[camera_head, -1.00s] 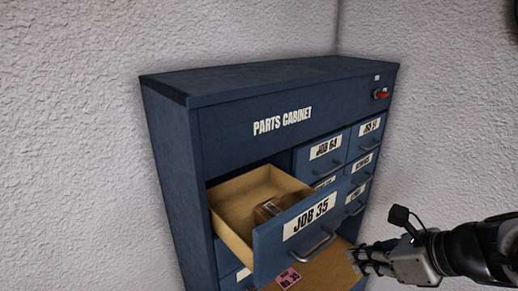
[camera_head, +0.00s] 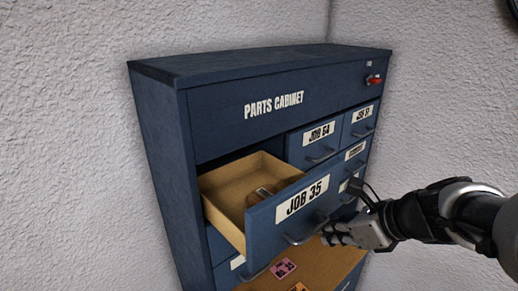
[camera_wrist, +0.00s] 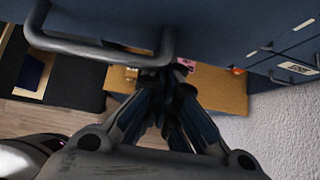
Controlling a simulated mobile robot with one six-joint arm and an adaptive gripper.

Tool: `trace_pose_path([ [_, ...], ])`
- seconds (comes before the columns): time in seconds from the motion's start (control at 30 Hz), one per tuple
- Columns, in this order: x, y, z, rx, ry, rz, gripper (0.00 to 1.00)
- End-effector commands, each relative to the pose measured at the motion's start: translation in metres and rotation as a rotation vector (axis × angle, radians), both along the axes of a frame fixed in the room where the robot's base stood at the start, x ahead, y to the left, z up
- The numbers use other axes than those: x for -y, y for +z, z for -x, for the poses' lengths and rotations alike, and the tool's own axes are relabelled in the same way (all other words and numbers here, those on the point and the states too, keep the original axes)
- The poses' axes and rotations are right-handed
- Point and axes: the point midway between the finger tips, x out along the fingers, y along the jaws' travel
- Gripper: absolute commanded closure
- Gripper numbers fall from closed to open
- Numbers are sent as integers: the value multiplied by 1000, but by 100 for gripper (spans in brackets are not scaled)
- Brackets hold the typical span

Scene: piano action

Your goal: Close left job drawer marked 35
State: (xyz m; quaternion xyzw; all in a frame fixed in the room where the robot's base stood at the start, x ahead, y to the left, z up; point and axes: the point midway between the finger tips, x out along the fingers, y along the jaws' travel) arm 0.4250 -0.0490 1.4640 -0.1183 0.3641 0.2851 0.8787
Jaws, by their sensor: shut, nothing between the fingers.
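The left drawer labelled JOB 35 (camera_head: 290,215) is pulled well out of the blue parts cabinet (camera_head: 160,130). Its tan interior shows, with a small brown and grey item (camera_head: 262,194) inside. A grey bar handle (camera_head: 308,232) is on its front, and a handle also shows large in the wrist view (camera_wrist: 100,48). My gripper (camera_head: 330,233) is shut and empty, close to the right part of the drawer front by the handle. In the wrist view my fingertips (camera_wrist: 168,80) are together just below the handle; I cannot tell if they touch it.
Shut drawers, including JOB 64 (camera_head: 318,143), fill the cabinet's right side. A wooden surface (camera_head: 325,266) below the open drawer carries a pink tag (camera_head: 283,268) and an orange one (camera_head: 299,287). A red knob (camera_head: 374,80) is at the upper right. Textured white walls stand behind.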

Motion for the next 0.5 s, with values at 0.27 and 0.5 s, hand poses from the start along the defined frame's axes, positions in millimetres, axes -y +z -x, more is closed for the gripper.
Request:
trace_pose_path([
  [0.27, -25, 1, -32, -1, 8, -2, 100],
  [0.5, -57, 2, -76, -2, 7, -1, 100],
])
